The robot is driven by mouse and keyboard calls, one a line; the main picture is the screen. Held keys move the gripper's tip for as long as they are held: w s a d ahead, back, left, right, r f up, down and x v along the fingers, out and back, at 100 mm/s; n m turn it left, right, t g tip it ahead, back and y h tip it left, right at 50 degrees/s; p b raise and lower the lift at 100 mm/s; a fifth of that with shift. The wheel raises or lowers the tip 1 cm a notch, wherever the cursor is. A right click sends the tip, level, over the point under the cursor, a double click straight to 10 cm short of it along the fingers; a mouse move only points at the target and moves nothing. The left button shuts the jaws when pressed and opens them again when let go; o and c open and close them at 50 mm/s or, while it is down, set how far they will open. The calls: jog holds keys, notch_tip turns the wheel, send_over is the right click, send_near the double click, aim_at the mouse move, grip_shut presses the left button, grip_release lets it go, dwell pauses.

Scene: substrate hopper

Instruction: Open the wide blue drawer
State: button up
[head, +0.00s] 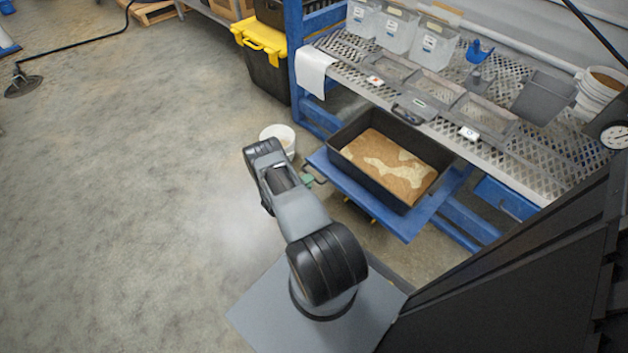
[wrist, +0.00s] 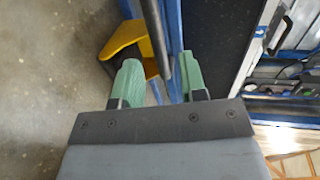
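A wide blue panel (head: 408,228), seemingly the drawer, juts out from under the bench in the head view. A black bin of brown and pale substrate sits over it. In the wrist view a blue strip (wrist: 174,25) runs beside a dark bar (wrist: 155,35), which looks like a handle. My gripper (head: 312,177) is at the panel's left corner. Its green fingers (wrist: 160,80) are apart in the wrist view. The bar's end shows between them; I cannot tell whether they touch it. Most of the handle is hidden in the head view.
The black bin (head: 350,150) stands in front of the perforated bench top (head: 540,165). A white bucket (head: 278,137) is on the floor beyond my gripper. A yellow part (wrist: 122,38) lies close to the left finger in the wrist view. Open floor (head: 140,200) spreads to the left.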

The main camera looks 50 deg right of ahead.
jog(key=shift+b+x, duration=0.4)
jog(key=shift+x, duration=1.55)
jog(key=shift+c, duration=0.3)
grip_shut()
jog(key=shift+s+a, duration=0.1)
